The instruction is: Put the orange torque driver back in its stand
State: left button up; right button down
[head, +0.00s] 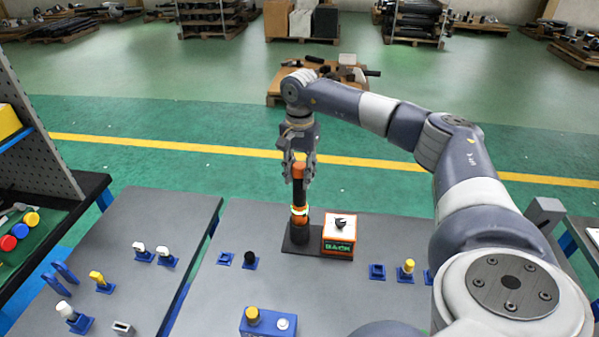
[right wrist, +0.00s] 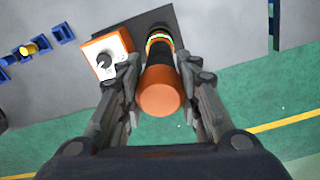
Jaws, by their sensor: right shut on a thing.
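The torque driver (head: 299,188) stands upright, black with an orange cap on top and an orange band low down. My right gripper (head: 299,170) comes down from above and is shut around its upper part. In the right wrist view the orange cap (right wrist: 160,98) shows between my right gripper's fingers (right wrist: 160,85). The stand (head: 298,247) is a black base on the table. The driver's lower end is at or just over the stand's dark holder, where a green ring shows; I cannot tell how deep it sits. My left gripper is not in view.
An orange and white box (head: 339,232) with a black dial and a lit sign stands right beside the holder. Small blue holders (head: 377,271) sit along the grey table (head: 240,215). A blue box with two knobs (head: 268,322) is nearer me. Another table (head: 185,210) stands left.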

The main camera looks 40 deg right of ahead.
jog(key=shift+f+b, duration=0.65)
jog(key=shift+f, duration=0.5)
jog(key=c, duration=1.1)
grip_release()
jog(key=shift+s+f, duration=0.1)
jog(key=shift+r+p, duration=1.9)
jog(key=shift+r, duration=0.75)
